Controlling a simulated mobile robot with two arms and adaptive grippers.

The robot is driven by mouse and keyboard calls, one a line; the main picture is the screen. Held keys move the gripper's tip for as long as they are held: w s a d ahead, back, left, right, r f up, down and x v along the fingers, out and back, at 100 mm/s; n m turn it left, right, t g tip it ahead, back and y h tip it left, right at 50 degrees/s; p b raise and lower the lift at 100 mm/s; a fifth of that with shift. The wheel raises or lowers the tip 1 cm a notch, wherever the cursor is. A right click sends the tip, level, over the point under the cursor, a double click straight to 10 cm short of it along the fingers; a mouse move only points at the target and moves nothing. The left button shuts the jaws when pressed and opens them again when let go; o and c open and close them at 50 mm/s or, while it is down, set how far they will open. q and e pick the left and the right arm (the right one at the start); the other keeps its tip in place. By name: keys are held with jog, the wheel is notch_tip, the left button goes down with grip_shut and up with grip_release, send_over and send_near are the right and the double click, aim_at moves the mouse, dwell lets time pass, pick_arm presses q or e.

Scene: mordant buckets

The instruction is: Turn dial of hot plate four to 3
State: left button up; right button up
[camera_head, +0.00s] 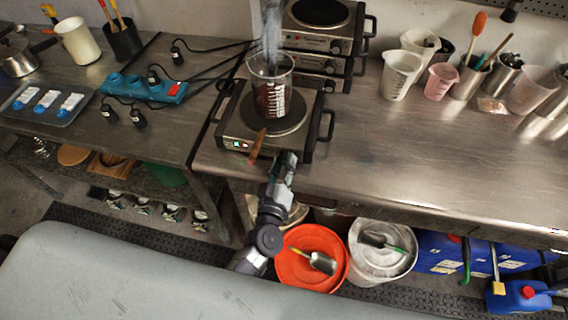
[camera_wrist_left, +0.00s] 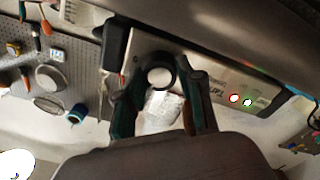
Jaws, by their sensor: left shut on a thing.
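A hot plate (camera_head: 230,130) stands at the left front edge of the metal bench, with a smoking or steaming beaker of dark liquid (camera_head: 270,97) on its round top. Green indicators glow on its front panel. My left gripper (camera_head: 287,160) reaches up to the right part of that front panel. In the left wrist view, its two dark fingers (camera_wrist_left: 161,90) are on either side of the round dial (camera_wrist_left: 159,76), shut on it. Red and green lights (camera_wrist_left: 241,100) show on the panel to the right. The dial's setting and the plate's number cannot be read. My right gripper is out of view.
More hot plates (camera_head: 310,62) are stacked behind. Cups and tool holders (camera_head: 398,74) stand at the back right. A blue power strip (camera_head: 140,88) and cables lie left. The bench's right front is clear.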

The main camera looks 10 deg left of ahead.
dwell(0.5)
pick_arm(q)
jog(key=o, duration=1.1)
jog(key=shift+o, duration=0.2)
jog(key=shift+s, duration=0.1)
jog(key=s, duration=1.2)
jog(key=shift+w, duration=0.1)
